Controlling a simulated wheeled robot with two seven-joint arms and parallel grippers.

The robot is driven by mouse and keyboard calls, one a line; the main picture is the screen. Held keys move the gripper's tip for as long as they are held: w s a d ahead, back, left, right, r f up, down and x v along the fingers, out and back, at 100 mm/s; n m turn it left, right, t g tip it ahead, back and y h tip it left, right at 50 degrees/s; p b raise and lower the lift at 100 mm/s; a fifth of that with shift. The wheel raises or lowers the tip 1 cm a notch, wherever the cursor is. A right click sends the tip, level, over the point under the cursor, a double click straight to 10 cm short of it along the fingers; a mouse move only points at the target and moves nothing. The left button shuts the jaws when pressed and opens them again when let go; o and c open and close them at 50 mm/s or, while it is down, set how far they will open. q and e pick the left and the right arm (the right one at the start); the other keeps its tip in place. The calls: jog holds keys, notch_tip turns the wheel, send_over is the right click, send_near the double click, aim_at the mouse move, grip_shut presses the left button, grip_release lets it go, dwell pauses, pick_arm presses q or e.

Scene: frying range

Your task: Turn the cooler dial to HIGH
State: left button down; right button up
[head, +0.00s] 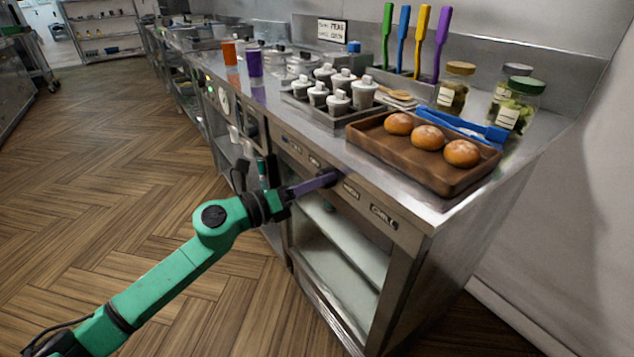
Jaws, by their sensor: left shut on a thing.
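The cooler's steel front panel (408,236) runs under the counter's front edge and carries several small dark labels. One label seems to read HIGH (351,190), and one farther right seems to read CHILL (383,216). My left gripper (331,179) is at the panel, just left of the HIGH label, and is shut on the cooler dial. The fingers hide most of the dial, so its pointer and setting cannot be read. My right gripper is not in view.
A brown tray (395,165) with three buns sits on the counter above the panel. An open shelf (345,250) lies below the panel. The wooden floor at left is clear.

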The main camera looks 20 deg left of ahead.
pick_arm(q)
jog(key=shift+c, duration=1.5)
grip_release()
jog(key=b+v, duration=0.2)
jog(key=v, duration=1.2)
jog(key=shift+s, duration=0.3)
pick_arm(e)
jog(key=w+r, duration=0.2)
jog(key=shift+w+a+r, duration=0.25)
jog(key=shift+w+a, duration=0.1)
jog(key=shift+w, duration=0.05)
pick_arm(q)
jog(key=shift+a, duration=0.15)
